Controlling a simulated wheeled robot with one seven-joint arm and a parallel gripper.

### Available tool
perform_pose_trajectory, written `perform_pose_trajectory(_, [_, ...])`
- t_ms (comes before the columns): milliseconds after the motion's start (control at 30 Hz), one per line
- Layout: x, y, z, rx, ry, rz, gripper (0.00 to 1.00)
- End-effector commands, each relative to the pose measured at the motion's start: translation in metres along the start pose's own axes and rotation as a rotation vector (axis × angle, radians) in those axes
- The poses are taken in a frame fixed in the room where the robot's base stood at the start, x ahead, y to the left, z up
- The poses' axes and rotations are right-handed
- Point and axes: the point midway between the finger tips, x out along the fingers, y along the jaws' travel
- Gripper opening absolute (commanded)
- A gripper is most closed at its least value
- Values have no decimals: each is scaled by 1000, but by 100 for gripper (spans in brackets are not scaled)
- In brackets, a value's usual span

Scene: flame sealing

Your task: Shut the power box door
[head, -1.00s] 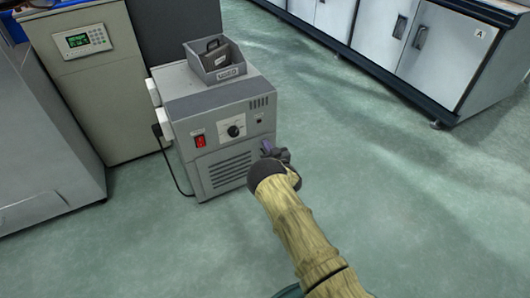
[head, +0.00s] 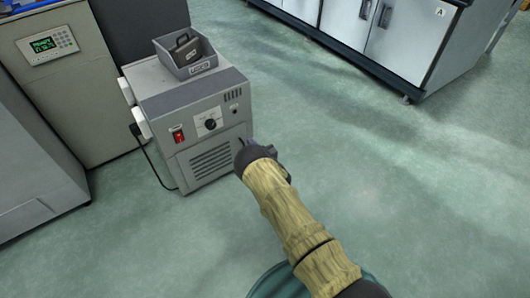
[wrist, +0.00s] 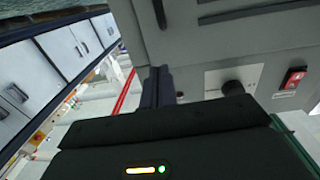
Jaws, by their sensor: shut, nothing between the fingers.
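The power box (head: 195,115) is a grey cabinet on the floor, with a red switch, a round knob and vent slots on its front. The front door panel (head: 210,160) looks flush with the body; I cannot make out a gap. My gripper (head: 250,146) is at the right edge of that front, its fingers mostly hidden behind my wrist. In the wrist view the shut, empty fingers (wrist: 158,87) point at the side edge of the box front (wrist: 205,60), beside the knob and switch. I cannot tell whether they touch it.
A grey open bin (head: 187,58) sits on top of the box. A beige cabinet with a keypad (head: 55,80) stands to the left, with a black cable (head: 152,160) between. White cabinets (head: 400,40) stand at the back right. The floor on the right is clear.

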Motion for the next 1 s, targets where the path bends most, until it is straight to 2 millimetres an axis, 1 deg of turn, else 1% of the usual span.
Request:
perform_pose_trajectory(33, [-11,1,-5,2,-4,2,0])
perform_pose_trajectory(200, [-46,9,-4,2,-5,11,0])
perform_pose_trajectory(300, [-65,12,-2,0,-5,15,0])
perform_pose_trajectory(400, [-76,13,-1,1,-3,14,0])
perform_pose_trajectory(567, [-82,12,1,0,-1,13,0])
perform_pose_trajectory(867, [-82,12,1,0,-1,12,0])
perform_pose_trajectory(1000, [-80,8,1,0,-1,6,0])
